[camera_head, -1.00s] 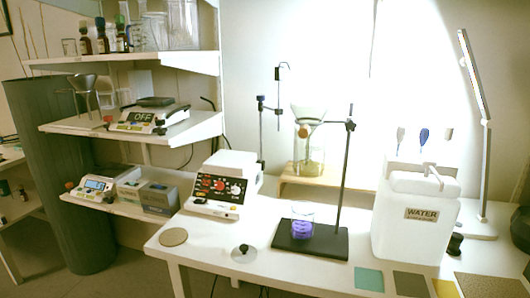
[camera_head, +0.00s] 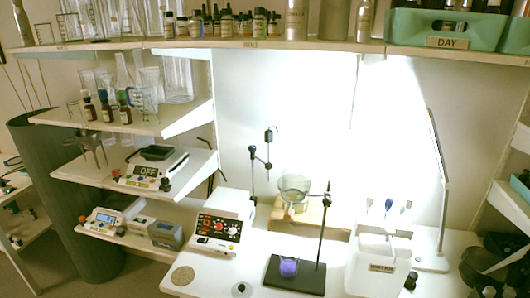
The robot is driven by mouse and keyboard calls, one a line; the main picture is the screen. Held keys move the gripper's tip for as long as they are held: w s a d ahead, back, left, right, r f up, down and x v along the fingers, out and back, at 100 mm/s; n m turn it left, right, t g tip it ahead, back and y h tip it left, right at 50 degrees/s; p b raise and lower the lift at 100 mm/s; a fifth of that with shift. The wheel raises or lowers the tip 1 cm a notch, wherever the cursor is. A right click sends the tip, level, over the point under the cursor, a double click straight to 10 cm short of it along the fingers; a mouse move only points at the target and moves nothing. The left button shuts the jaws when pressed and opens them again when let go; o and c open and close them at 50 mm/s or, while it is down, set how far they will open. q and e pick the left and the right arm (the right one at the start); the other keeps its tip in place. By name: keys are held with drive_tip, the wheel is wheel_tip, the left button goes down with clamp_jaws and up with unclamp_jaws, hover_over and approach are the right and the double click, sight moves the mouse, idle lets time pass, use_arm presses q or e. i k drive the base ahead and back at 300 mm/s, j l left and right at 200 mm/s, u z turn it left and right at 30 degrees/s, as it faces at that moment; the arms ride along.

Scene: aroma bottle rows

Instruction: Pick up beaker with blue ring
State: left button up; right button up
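A small clear beaker (camera_head: 289,268) with blue-violet colour in its lower part stands upright on the black base of a retort stand on the white bench. I cannot tell whether the colour is a ring or its contents. Clear beakers and a jug (camera_head: 143,101) stand on the upper left shelf. Their markings are too small to read. Neither gripper can be made out in the view.
The stand's rod (camera_head: 324,225) rises right of the coloured beaker. A white water container (camera_head: 378,265) stands to the right, a white device (camera_head: 222,222) to the left. A long shelf (camera_head: 270,44) with bottles spans the top. Dark, unclear shapes fill the lower right.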

sight(289, 256)
drive_tip(key=i+j+u, duration=0.2)
drive_tip(key=i, duration=0.4)
drive_tip(key=i+j+u, duration=0.25)
drive_tip(key=i, duration=0.3)
drive_tip(key=l, duration=0.1)
